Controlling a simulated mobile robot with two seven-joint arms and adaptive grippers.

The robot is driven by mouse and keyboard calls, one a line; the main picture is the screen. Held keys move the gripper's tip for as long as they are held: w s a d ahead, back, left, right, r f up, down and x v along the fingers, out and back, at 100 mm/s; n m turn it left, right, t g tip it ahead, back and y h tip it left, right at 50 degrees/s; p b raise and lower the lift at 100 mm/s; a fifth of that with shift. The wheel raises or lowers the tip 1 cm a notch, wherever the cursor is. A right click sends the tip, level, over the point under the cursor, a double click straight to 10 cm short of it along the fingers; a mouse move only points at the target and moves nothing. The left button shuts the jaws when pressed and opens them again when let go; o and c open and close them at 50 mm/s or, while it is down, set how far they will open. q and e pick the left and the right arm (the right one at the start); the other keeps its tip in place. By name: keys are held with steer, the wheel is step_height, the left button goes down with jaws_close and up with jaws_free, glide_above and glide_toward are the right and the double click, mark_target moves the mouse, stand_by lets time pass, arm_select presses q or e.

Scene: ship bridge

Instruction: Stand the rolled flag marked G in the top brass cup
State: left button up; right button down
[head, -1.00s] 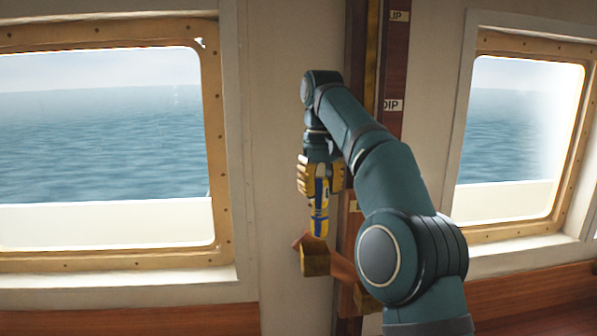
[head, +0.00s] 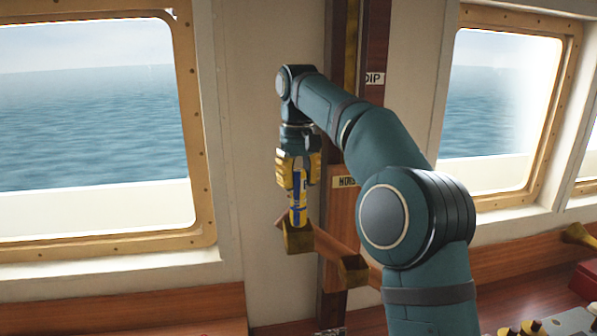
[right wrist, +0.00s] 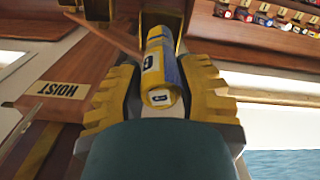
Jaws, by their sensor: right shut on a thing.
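The rolled flag (head: 298,206) is yellow and blue with small white patches; I cannot read its marking. My right gripper (head: 298,178) points down and is shut around its upper part. The flag hangs roughly upright at the brass cup (head: 298,239) on the upper left end of a sloping wooden arm. Its lower end meets the cup's rim; how deep it sits is hidden. In the right wrist view the flag (right wrist: 160,65) runs between the fingers towards the brass cup (right wrist: 174,17). My left gripper is not in view.
A second brass cup (head: 353,270) sits lower right on the wooden arm (head: 335,250). Several small coloured rolls (right wrist: 270,17) lie in a rack.

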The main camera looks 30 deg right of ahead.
mark_target(299, 199)
steer(key=shift+f+b, duration=1.5)
steer(key=shift+f, duration=0.9)
steer(key=c, duration=0.6)
jaws_free()
